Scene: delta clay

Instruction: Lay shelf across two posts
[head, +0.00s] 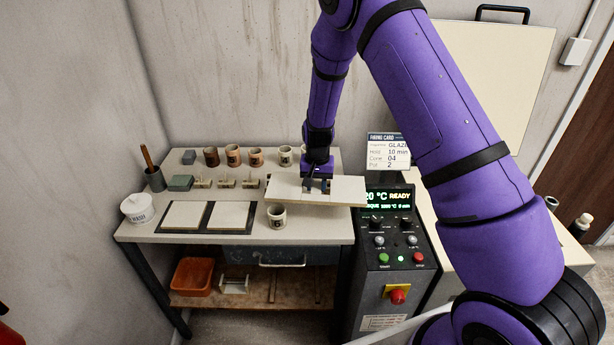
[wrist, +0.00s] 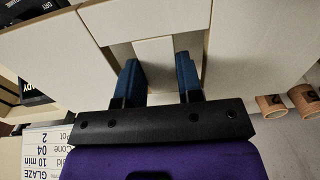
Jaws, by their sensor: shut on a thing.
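The shelf (head: 345,190) is a flat cream board held in the air over the right end of the table, near level. My gripper (head: 318,183) is above its middle and shut on it. In the wrist view, my gripper (wrist: 158,85) has its two blue fingers on either side of a narrow pale part of the shelf (wrist: 155,55). Small cream pieces (head: 226,184) stand in a row on the table left of the shelf; I cannot tell whether they are the posts. The table area directly behind and under the shelf is partly hidden.
A mug marked 6 (head: 277,218) stands by the shelf's front left edge. Two cream slabs (head: 184,215) lie on dark mats to the left. Several mugs (head: 233,156) line the back. A control box (head: 398,245) stands right of the table, with a firing card (head: 388,150) behind.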

